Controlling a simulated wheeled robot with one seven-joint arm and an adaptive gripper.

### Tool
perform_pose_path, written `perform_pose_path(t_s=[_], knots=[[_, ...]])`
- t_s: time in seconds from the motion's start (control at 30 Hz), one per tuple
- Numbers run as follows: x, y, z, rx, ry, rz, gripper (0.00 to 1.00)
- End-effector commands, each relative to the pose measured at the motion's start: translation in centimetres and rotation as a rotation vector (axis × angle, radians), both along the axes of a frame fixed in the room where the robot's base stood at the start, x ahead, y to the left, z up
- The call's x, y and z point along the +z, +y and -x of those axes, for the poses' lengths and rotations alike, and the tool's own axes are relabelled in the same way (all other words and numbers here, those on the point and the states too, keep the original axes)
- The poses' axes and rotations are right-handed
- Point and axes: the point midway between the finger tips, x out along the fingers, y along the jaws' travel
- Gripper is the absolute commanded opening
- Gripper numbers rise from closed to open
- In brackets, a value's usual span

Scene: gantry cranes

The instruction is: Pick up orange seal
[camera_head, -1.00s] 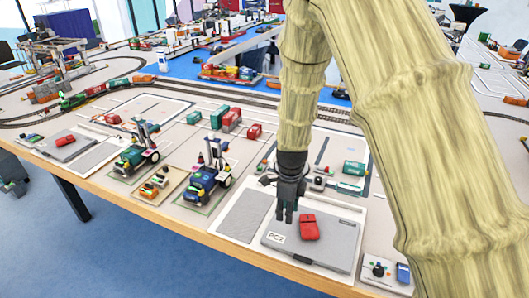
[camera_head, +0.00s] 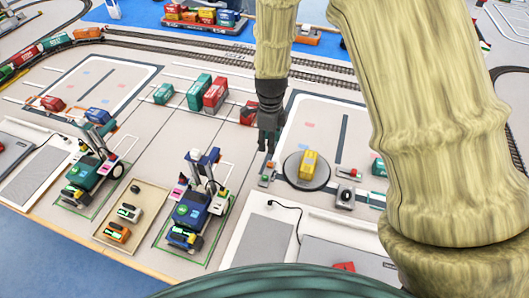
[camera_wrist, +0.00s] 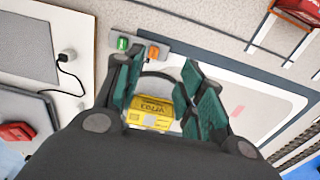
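The orange seal (camera_wrist: 153,52) is a small orange block on a grey holder, beside a matching green block (camera_wrist: 122,43) in the wrist view. In the head view the orange seal (camera_head: 270,167) is tiny, just below my gripper, with the green block nearer the front. My gripper (camera_head: 268,145) points down above the table. In the wrist view my gripper (camera_wrist: 163,63) has its fingers spread with nothing held. The orange seal lies beyond the fingertips, between their directions; the exact height gap cannot be told.
A yellow container (camera_head: 309,165) sits on a round dark turntable (camera_head: 294,178) right of the seal; it shows between my fingers in the wrist view (camera_wrist: 150,112). A black knob unit (camera_head: 345,197) is near. Two toy cranes (camera_head: 200,195) stand to the left.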

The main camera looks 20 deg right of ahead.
Motion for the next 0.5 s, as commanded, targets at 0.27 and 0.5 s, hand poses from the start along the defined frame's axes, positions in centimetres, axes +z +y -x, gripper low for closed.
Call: perform_pose_path(t_s=[0.27, 0.5], knots=[[-2.8, 0.5, 0.8, 0.009, -0.004, -0.001, 0.39], [-5.4, 0.5, -0.8, 0.008, 0.01, -0.001, 0.39]])
